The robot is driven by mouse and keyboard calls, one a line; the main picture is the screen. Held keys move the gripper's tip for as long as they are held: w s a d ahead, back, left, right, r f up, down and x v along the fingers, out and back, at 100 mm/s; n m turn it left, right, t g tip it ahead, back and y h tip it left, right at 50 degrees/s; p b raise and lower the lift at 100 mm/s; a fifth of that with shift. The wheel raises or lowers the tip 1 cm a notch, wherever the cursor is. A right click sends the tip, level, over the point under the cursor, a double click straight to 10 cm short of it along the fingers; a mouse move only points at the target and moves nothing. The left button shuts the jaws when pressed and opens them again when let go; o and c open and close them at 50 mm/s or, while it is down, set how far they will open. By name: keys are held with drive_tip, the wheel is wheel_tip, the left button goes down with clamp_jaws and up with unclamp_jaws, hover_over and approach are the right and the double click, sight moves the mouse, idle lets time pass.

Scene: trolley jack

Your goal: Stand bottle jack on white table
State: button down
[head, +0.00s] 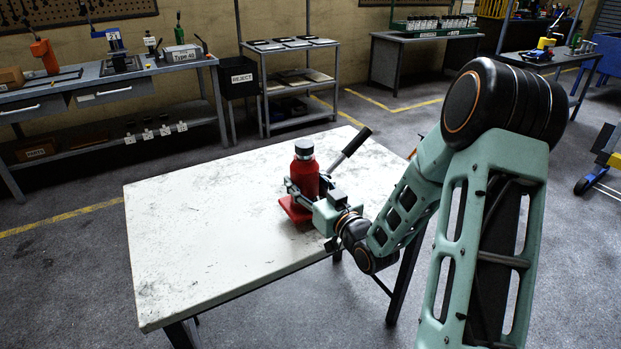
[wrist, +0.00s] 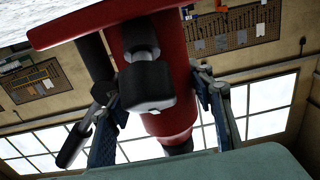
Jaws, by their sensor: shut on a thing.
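The red bottle jack (head: 307,180) is upright at the right part of the white table (head: 200,240). Its square red base (head: 294,209) is on or just above the tabletop; I cannot tell if it touches. Its black-gripped lever (head: 350,147) points up and right. My gripper (head: 310,189) is shut on the jack's body from the near right side. In the wrist view the jack (wrist: 176,75) hangs upside down in the picture, with my fingers (wrist: 160,112) on both sides. The table (wrist: 25,57) shows at upper left there.
The rest of the white table is bare. A grey bench (head: 110,78) with another jack and a shelf rack (head: 297,85) stand behind at the left. A further bench (head: 425,40) stands at the back.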

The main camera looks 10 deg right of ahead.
sight(304, 191)
drive_tip(key=shift+w+a+f+b, duration=0.1)
drive_tip(key=shift+f+b, duration=0.05)
drive_tip(key=shift+f, duration=0.6)
drive_tip(key=shift+w+a+f+b, duration=0.1)
drive_tip(key=shift+f+b, duration=0.05)
drive_tip(key=shift+f, duration=0.55)
drive_tip(key=c, duration=0.9)
unclamp_jaws()
drive_tip(key=shift+s+f, duration=0.15)
drive_tip(key=shift+f, duration=0.1)
drive_tip(key=shift+c, duration=0.2)
drive_tip(key=shift+r, duration=0.1)
drive_tip(key=p+v, duration=0.1)
drive_tip(key=v, duration=0.9)
drive_tip(key=shift+s+d+r+p, duration=0.1)
drive_tip(key=shift+s+r+p, duration=0.1)
drive_tip(key=shift+p, duration=0.15)
drive_tip(key=shift+s+d+f+p, duration=0.1)
drive_tip(key=shift+s+d+p, duration=0.05)
drive_tip(key=shift+s+p, duration=0.15)
drive_tip(key=shift+s+d+f+p, duration=0.1)
drive_tip(key=shift+s+p, duration=0.1)
drive_tip(key=shift+s, duration=0.25)
drive_tip(key=shift+a, duration=0.1)
